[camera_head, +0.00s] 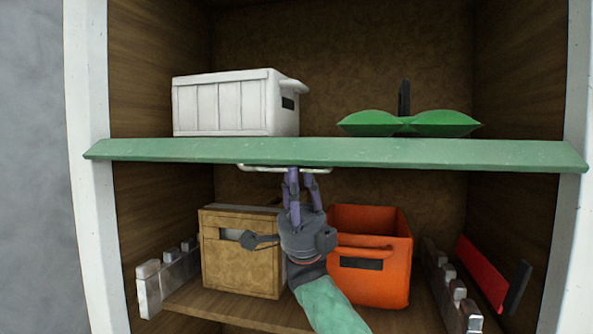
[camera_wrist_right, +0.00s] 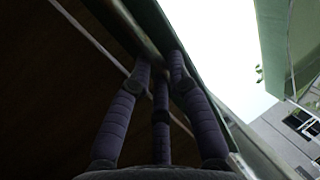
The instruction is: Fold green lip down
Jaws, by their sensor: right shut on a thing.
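The green lip (camera_head: 420,153) runs across the front of the upper shelf, from one white post to the other. A pale bar-like handle (camera_head: 258,168) shows just under its lower edge, near the middle. My right gripper (camera_head: 291,172) reaches up from below, with its purple fingers at the underside of the lip by this handle. In the right wrist view, the fingers (camera_wrist_right: 162,68) close at the edge of the green lip (camera_wrist_right: 178,30). The fingers hide the exact contact. My left gripper does not show.
A white crate (camera_head: 220,108) and a green bow-shaped thing (camera_head: 410,122) stand on the upper shelf. Below are a tan box (camera_head: 240,265) and an orange bin (camera_head: 375,275), close on both sides of my right arm. Grey-white blocky pieces (camera_head: 150,290) stand at the lower left.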

